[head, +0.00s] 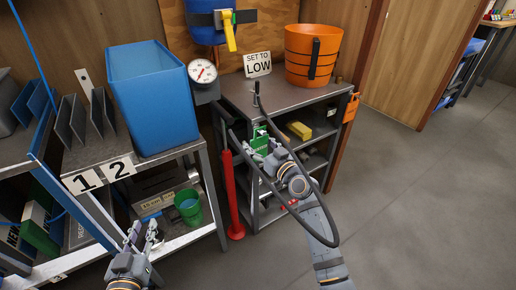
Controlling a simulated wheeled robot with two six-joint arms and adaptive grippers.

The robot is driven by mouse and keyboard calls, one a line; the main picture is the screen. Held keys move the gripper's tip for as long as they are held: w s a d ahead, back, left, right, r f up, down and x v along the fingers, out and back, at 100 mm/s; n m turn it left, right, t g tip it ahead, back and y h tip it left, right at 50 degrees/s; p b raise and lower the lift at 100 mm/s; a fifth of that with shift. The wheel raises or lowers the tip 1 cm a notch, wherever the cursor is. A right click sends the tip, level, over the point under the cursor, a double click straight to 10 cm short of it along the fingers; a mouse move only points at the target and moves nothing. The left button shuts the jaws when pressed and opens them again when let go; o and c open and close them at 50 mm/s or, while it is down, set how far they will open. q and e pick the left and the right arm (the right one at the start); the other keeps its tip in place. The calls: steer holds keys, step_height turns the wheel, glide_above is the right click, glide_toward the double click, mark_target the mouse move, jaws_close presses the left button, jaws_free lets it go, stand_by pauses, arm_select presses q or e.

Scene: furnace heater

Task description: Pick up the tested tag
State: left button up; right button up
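A small green tag with pale lettering (260,139), likely the tested tag, shows at the upper shelf opening of the grey metal rack. My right gripper (263,153) is right at the tag, in front of its lower part. Its fingers overlap the tag in the picture, and I cannot tell whether they are closed on it. My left gripper (142,232) is open and empty, low in front of the left shelf.
A black cable loops around my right arm. The rack (240,97) carries an orange bucket (312,58) and a "SET TO LOW" sign (258,64). A red post (232,195) stands left of it. A blue bin (155,98) and green cup (188,207) are left. Floor at right is clear.

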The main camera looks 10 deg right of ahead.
steer(key=c, duration=0.4)
steer(key=shift+r, duration=0.1)
steer(key=shift+r, duration=0.1)
steer(key=shift+r+p, duration=0.5)
steer(key=shift+r, duration=0.15)
steer(key=v, duration=0.2)
steer(key=shift+s+d+f, duration=0.1)
steer(key=shift+s+d, duration=0.05)
steer(key=shift+s, duration=0.2)
arm_select(q)
steer(key=s+d+f+g+p, duration=0.1)
steer(key=s+f+g+p, duration=0.2)
steer(key=s+f+g, duration=0.8)
steer(key=s+f, duration=0.5)
steer(key=f, duration=0.1)
steer(key=shift+f+g, duration=0.15)
steer(key=shift+g, duration=0.25)
arm_select(e)
glide_toward(259, 141)
steer(key=v, duration=0.7)
steer(key=shift+s, duration=0.3)
arm_select(q)
steer(key=shift+s, duration=0.1)
arm_select(e)
steer(key=shift+f, duration=0.1)
